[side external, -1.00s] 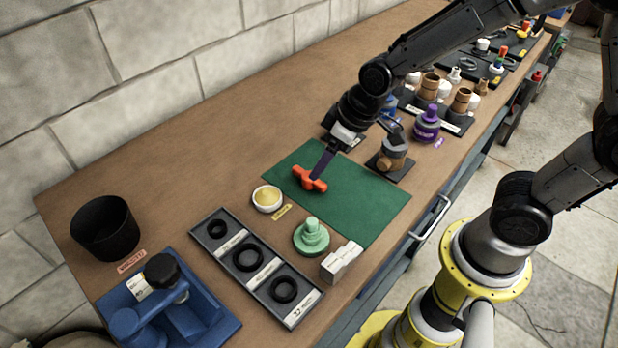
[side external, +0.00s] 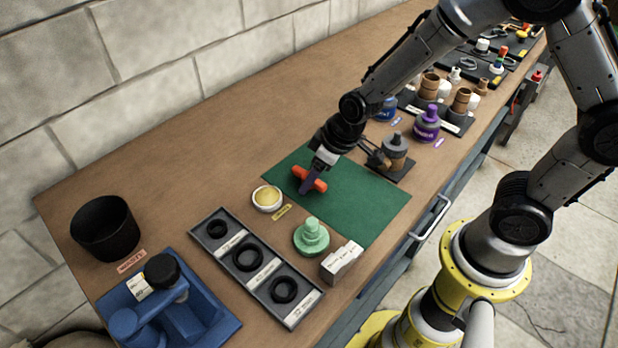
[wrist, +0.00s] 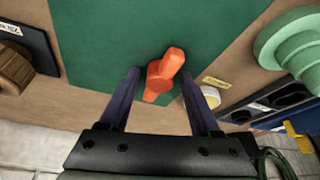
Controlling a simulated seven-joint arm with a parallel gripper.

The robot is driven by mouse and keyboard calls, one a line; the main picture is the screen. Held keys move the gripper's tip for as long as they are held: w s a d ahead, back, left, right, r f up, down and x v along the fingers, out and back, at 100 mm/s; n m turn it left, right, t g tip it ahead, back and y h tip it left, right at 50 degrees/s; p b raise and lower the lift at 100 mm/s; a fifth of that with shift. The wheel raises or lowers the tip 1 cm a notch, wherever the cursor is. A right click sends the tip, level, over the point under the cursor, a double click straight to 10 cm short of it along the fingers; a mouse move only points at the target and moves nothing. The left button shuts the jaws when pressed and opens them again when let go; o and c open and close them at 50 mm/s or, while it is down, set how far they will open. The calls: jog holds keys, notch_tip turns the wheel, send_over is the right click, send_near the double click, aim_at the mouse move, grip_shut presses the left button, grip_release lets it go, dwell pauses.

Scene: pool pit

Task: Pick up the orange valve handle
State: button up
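The orange valve handle (side external: 318,184) lies on the green mat (side external: 360,208), near the mat's left end in the side view. In the wrist view the handle (wrist: 164,74) shows between and just beyond my two dark fingers. My gripper (wrist: 160,82) is open, with a finger on each side of the handle and visible gaps between. In the side view my gripper (side external: 308,188) is low at the handle, and its fingers partly hide the handle. Whether the fingers reach down to the mat cannot be told.
A yellow-filled white dish (side external: 267,198), a green stepped part (side external: 311,236) and a white box (side external: 342,262) stand close by the mat. A tray of black rings (side external: 256,266) lies to the left. A grey-topped brown part (side external: 395,153) stands at the mat's right.

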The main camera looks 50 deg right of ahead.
grip_shut()
